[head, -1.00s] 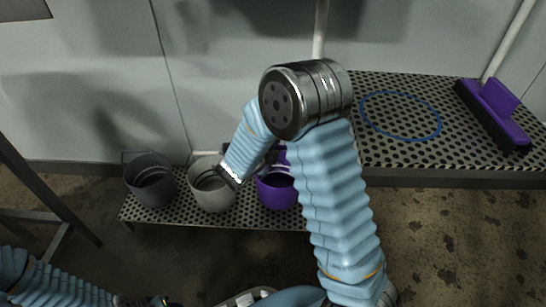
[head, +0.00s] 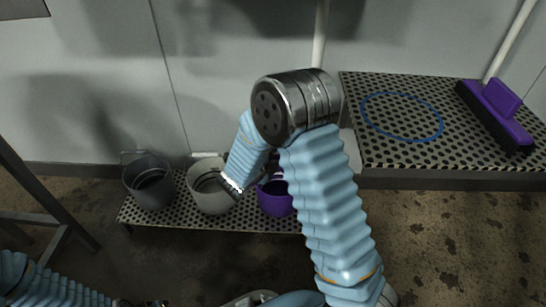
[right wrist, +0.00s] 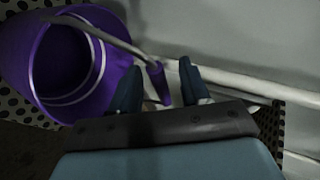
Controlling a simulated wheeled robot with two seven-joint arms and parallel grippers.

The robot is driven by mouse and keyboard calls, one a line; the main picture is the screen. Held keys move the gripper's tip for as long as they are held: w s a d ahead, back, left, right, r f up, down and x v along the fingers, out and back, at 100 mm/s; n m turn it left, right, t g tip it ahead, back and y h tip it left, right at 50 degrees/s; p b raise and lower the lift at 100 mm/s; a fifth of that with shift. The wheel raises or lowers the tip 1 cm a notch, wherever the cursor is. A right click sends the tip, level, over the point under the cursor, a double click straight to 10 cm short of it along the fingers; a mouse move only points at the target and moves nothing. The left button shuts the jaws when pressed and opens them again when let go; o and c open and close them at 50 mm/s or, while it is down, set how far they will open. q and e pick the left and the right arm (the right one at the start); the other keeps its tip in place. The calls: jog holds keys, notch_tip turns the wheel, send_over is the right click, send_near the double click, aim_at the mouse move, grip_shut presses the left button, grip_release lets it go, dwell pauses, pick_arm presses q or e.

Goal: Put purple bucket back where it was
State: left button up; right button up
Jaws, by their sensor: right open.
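The purple bucket (head: 277,204) stands on the low perforated shelf, partly hidden behind my right arm. In the right wrist view the purple bucket (right wrist: 110,72) shows at upper left, with its handle (right wrist: 105,35) reaching toward my right gripper (right wrist: 158,78). The purple grip (right wrist: 158,84) of that handle shows between the two open fingers, and I cannot tell whether they touch it. A blue ring outline (head: 437,133) marks an empty spot on the higher perforated shelf. Only a sliver of my left gripper (head: 143,303) shows at the bottom edge.
A light grey bucket (head: 211,199) and a dark grey bucket (head: 151,190) stand left of the purple one on the low shelf (head: 160,219). A purple broom head (head: 497,115) rests on the right of the higher shelf (head: 358,92). A wall closes the back.

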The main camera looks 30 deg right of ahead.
jog(key=p+v, duration=0.2)
jog(key=v, duration=1)
jog(key=s+a+f+n+y, duration=0.1)
jog(key=a+f+n+y, duration=0.2)
jog(key=f+n+y, duration=0.85)
jog(key=s+a+f+n+g+y, duration=0.1)
jog(key=s+a+f+n+g, duration=0.2)
jog(key=s+f+n, duration=0.3)
jog(key=s+a+f+n+g+y, duration=0.2)
jog(key=s+f+n, duration=0.4)
jog(key=s, duration=0.3)
jog(key=shift+s+a+f+n+g, duration=0.3)
jog(key=shift+a+n+g, duration=0.3)
jog(key=shift+a+n, duration=0.35)
jog(key=shift+w, duration=0.1)
notch_tip(320, 180, up, 14)
jog(key=p, duration=1.4)
jog(key=shift+a+y+p, duration=0.3)
jog(key=shift+y+p, duration=0.05)
jog(key=shift+p, duration=0.05)
